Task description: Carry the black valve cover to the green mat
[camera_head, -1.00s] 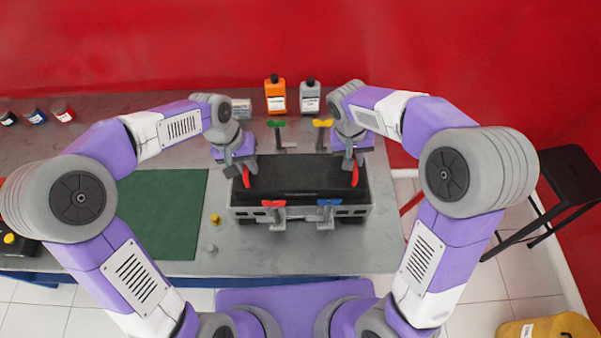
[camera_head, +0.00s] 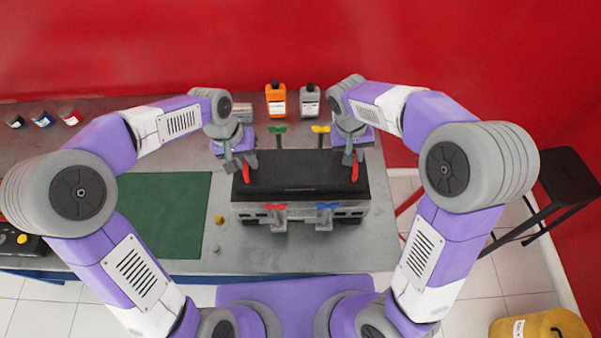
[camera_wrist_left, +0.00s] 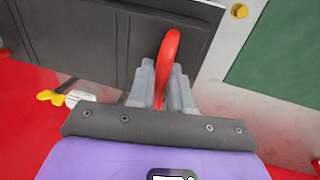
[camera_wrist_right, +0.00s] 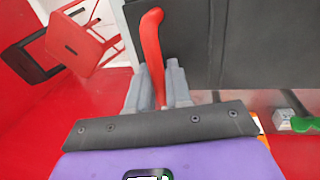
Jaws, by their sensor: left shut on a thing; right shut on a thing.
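The black valve cover (camera_head: 300,172) is a long dark box with a red handle at each end. It sits over the grey engine block (camera_head: 300,213), at its top; I cannot tell whether they touch. My left gripper (camera_head: 243,168) is shut on the left red handle, which also shows in the left wrist view (camera_wrist_left: 170,60). My right gripper (camera_head: 352,165) is shut on the right red handle, seen in the right wrist view (camera_wrist_right: 152,45). The green mat (camera_head: 165,215) lies flat and empty on the bench to the left of the engine.
Green (camera_head: 278,130) and yellow (camera_head: 320,129) clamps stand behind the cover; red (camera_head: 275,208) and blue (camera_head: 327,207) ones stand in front. An orange bottle (camera_head: 276,100) and a grey bottle (camera_head: 309,101) are at the back. A small yellow knob (camera_head: 219,220) stands between mat and engine.

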